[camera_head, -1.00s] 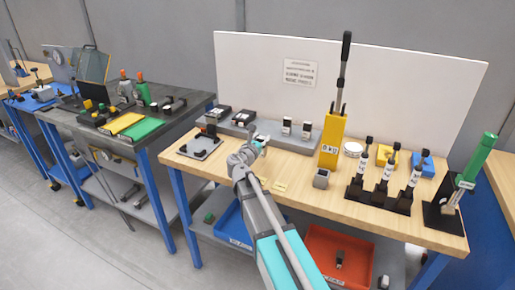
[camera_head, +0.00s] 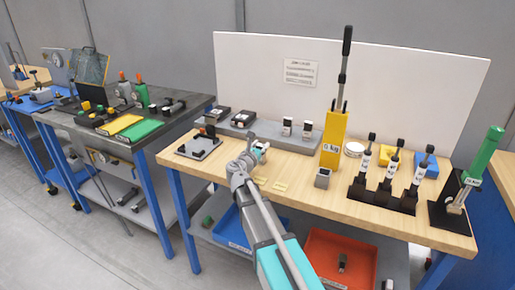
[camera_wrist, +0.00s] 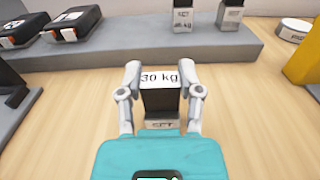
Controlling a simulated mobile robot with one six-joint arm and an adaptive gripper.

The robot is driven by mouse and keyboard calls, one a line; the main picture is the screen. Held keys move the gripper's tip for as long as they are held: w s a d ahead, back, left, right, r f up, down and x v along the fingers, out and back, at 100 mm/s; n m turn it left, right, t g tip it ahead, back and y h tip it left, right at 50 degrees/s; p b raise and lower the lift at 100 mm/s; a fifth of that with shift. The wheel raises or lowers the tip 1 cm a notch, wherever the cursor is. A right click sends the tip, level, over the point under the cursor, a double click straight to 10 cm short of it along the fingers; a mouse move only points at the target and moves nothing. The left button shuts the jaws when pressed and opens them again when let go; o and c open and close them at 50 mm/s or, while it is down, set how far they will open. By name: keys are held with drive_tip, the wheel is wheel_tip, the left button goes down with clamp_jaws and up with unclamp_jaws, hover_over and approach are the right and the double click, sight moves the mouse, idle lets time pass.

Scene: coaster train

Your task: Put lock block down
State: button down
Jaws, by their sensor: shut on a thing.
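My gripper (camera_wrist: 164,88) is shut on the lock block (camera_wrist: 161,101), with one finger on each side. The block is dark, with a white top marked "30 kg" and a pale lower part with lettering. In the head view my gripper (camera_head: 259,152) is over the left half of the wooden bench (camera_head: 300,178), in front of the grey raised strip. The block is mostly hidden there by my gripper. I cannot tell whether its underside touches the bench.
The grey strip (camera_wrist: 130,45) behind carries two dark blocks at left and two small upright ones (camera_wrist: 183,15). A yellow lever stand (camera_head: 333,140) rises to the right. A small grey block (camera_head: 322,178) stands near it. Bare wood surrounds my gripper.

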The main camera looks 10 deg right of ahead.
drive_tip(key=shift+f, duration=0.15)
drive_tip(key=shift+c, duration=1.3)
unclamp_jaws()
drive_tip(key=shift+r, duration=0.2)
drive_tip(key=shift+s+a, duration=0.1)
drive_tip(key=shift+s, duration=0.1)
drive_tip(key=v, duration=1.1)
drive_tip(key=shift+s+a, duration=0.2)
drive_tip(key=shift+s, duration=0.05)
